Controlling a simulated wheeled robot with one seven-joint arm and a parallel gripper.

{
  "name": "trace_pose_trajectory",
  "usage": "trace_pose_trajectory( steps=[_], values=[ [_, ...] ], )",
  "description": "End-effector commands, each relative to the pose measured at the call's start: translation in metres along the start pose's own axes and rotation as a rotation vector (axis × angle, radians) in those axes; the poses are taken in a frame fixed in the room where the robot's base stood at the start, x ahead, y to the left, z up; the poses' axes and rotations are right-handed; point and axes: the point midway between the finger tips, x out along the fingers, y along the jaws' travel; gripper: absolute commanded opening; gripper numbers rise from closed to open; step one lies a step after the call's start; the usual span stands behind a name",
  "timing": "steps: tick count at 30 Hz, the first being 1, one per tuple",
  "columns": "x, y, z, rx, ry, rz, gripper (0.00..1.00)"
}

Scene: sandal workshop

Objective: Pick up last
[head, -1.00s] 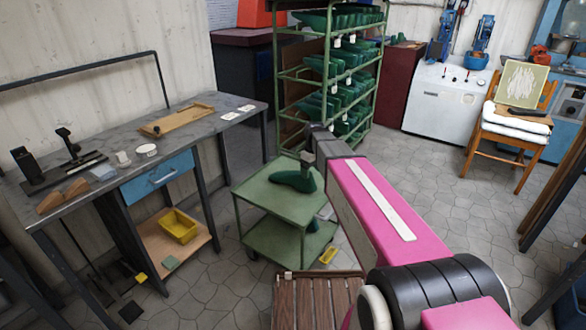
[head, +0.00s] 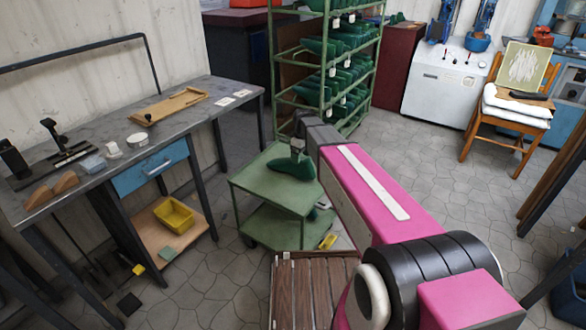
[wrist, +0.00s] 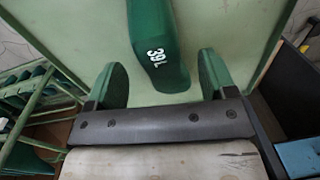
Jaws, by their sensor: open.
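A dark green shoe last (head: 291,166) lies on the top shelf of a small green cart (head: 262,195). In the wrist view the last (wrist: 158,45) shows white marking that reads like "39L", and its near end reaches between my fingers. My gripper (head: 297,150) is at the last, seen from behind in the head view. In the wrist view my gripper (wrist: 163,82) is open, with one finger to each side of the last and a gap on both sides. The arm hides part of the cart's right side.
A green rack (head: 325,70) with many green lasts stands behind the cart. A grey workbench (head: 100,150) with a blue drawer is on the left. A slatted wooden surface (head: 310,290) is in front of the cart. Tiled floor is free to the right.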

Motion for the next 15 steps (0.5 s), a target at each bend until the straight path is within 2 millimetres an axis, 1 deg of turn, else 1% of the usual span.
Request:
trace_pose_trajectory(
  steps=[6, 9, 15],
  values=[
    [0.03, 0.001, 0.0, 0.0, -0.001, -0.001, 0.77],
    [0.04, 0.001, 0.0, 0.0, -0.002, -0.002, 0.77],
    [0.042, 0.001, 0.0, 0.0, -0.001, -0.001, 0.77]
  ],
)
